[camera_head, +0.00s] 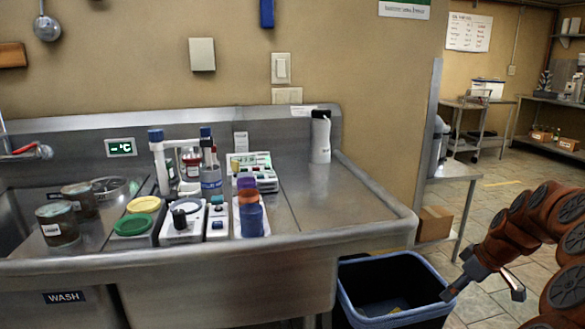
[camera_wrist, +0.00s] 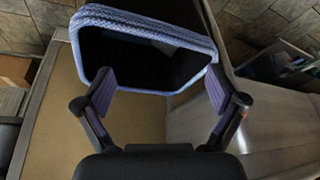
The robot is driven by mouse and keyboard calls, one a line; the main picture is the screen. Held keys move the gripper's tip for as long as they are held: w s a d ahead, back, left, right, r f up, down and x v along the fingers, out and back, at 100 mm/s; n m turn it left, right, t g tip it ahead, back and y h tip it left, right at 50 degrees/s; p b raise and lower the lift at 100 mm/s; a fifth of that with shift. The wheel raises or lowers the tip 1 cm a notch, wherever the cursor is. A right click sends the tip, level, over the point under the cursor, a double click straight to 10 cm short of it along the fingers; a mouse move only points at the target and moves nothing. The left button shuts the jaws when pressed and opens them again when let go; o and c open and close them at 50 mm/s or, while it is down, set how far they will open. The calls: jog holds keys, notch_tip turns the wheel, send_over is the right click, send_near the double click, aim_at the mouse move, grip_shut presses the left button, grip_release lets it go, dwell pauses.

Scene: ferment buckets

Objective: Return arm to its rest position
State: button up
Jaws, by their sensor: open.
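My arm is orange-brown and enters from the right edge of the head view. My gripper (camera_head: 483,293) hangs from it at the lower right, to the right of the blue-rimmed dark bin and in front of the tiled floor. Its two fingers are spread apart. In the wrist view my gripper (camera_wrist: 163,92) is open with nothing between its padded fingers. The bin (camera_wrist: 140,22) shows beyond the fingertips in that view. I cannot tell the exact gap between gripper and bin.
The bin (camera_head: 360,312) stands on the floor at the right end of the steel sink counter (camera_head: 330,220). Buckets, coloured lids and instruments crowd the counter's left and middle. A steel side table (camera_head: 452,170) stands behind the bin. Tiled floor (camera_head: 500,200) is open farther right.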

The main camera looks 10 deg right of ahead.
jog(key=s+a+r+g, duration=0.1)
jog(key=s+a+g, duration=0.1)
jog(key=a, duration=1)
jog(key=s+a+r+g, duration=0.1)
jog(key=s+a+r, duration=0.1)
jog(key=a, duration=1.1)
jog(key=s+a+f+m+g+h, duration=0.15)
jog(key=s+a, duration=0.35)
jog(key=s, duration=0.5)
jog(key=s+a+f+m+g+h, duration=0.1)
jog(key=s+a+f+m+g, duration=0.3)
jog(key=s, duration=0.6)
notch_tip(320, 180, up, 26)
jog(key=s+a+n+t+p, duration=0.1)
jog(key=s+t+p, duration=0.1)
jog(key=p, duration=2)
jog(key=shift+s+f+t, duration=0.15)
jog(key=shift+f+t, duration=0.1)
jog(key=shift+t, duration=0.2)
jog(key=shift+y, duration=0.25)
jog(key=shift+c, duration=0.4)
